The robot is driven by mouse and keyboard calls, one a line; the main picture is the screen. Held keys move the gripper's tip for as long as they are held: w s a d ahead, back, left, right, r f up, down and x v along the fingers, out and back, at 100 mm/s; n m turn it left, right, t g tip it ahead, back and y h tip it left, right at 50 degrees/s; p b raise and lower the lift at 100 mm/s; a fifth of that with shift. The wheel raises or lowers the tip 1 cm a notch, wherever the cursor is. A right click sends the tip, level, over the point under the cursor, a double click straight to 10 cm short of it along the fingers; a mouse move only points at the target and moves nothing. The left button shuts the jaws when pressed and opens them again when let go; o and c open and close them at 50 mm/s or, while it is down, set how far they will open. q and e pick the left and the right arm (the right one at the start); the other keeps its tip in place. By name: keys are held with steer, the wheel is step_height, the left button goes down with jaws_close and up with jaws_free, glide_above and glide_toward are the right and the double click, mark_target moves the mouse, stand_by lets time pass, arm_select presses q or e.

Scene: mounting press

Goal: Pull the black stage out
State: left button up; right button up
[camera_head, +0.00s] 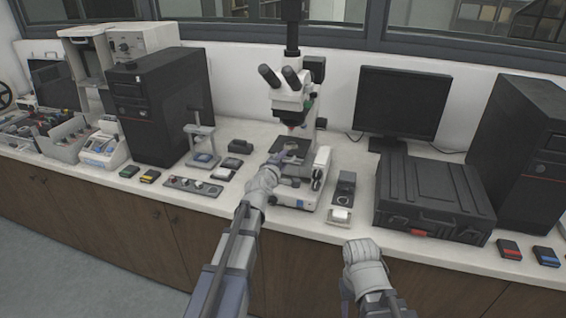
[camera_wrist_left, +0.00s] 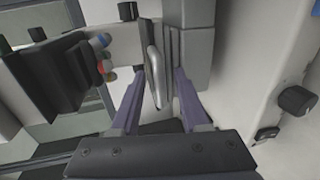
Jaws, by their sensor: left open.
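The microscope (camera_head: 291,100) stands on the bench at the middle of the head view. Its dark stage (camera_head: 294,146) sits low under the objectives, partly hidden by my left gripper (camera_head: 277,160). In the left wrist view the left gripper (camera_wrist_left: 158,88) is open. Its two purple fingers stand on either side of a slim silver handle-like part (camera_wrist_left: 156,72), and I cannot tell whether they touch it. A black block (camera_wrist_left: 58,75) lies left of the fingers there. My right arm's grey wrist shows low at the right of the microscope in the head view; its fingers are hidden.
A black case (camera_head: 435,190) and a monitor (camera_head: 402,102) stand right of the microscope. A black computer tower (camera_head: 155,105) stands left. A small dark device (camera_head: 345,185) is close by the microscope's right side.

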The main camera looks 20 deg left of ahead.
arm_select(q)
jaws_close()
stand_by(1.4)
